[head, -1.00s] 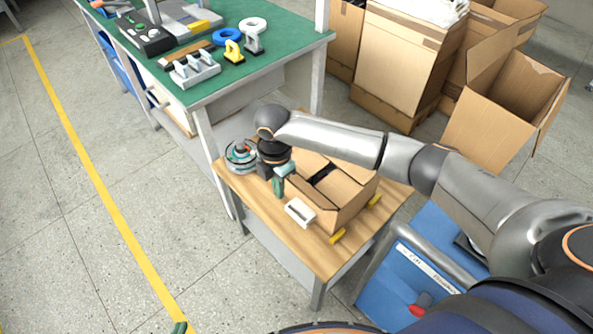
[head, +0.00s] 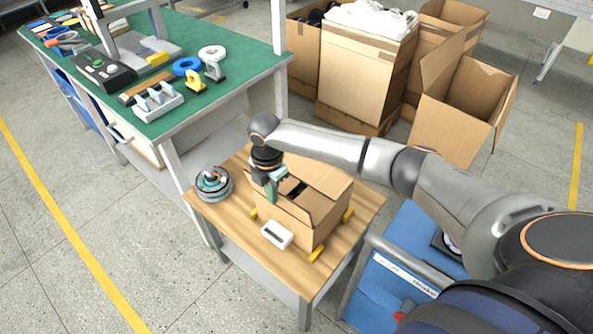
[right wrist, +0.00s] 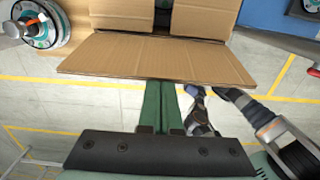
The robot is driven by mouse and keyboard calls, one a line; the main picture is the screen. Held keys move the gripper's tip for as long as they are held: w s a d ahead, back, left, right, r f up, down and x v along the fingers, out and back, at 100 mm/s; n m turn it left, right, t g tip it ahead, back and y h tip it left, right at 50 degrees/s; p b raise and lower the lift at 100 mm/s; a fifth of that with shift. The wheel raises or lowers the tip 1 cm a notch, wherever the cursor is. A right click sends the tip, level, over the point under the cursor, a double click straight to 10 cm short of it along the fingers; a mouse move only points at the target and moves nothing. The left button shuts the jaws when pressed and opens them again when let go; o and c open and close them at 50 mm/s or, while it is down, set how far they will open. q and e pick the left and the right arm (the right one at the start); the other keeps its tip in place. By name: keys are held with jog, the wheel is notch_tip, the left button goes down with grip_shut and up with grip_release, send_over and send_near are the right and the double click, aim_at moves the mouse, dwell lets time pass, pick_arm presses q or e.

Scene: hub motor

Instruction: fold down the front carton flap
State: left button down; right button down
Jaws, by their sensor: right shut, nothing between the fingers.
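The open carton (head: 320,230) stands on the small wooden table, with dark contents partly visible inside. In the right wrist view its front flap (right wrist: 155,58) sticks out toward my right gripper as a wide brown panel. Two other flaps (right wrist: 205,18) show behind it, with a dark gap between them. My right gripper (head: 273,190) is at the carton's left edge in the head view. Its green fingers (right wrist: 160,105) are together and empty. Their ends reach the flap's near edge, where the flap hides the tips; I cannot tell whether they touch. My left gripper is out of view.
A round hub motor (head: 214,184) sits left of the carton on the wooden table (head: 225,218). A white device (head: 277,235) and yellow blocks (head: 317,254) lie around the carton. A green workbench (head: 215,105) stands behind left, large cartons (head: 365,75) at the back.

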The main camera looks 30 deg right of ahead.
jog(key=shift+w+d+f, duration=0.1)
jog(key=shift+w+d, duration=0.15)
jog(key=shift+d, duration=0.5)
jog(key=shift+w+d+f, duration=0.1)
jog(key=shift+w+d, duration=0.1)
jog(key=shift+d, duration=0.55)
jog(key=w+d+b, duration=0.1)
jog(key=w+d, duration=0.1)
jog(key=d, duration=0.4)
jog(key=shift+w, duration=0.25)
jog(key=shift+r, duration=0.15)
jog(key=shift+b, duration=0.3)
jog(key=shift+f+b, duration=1.4)
jog(key=shift+f, duration=1.25)
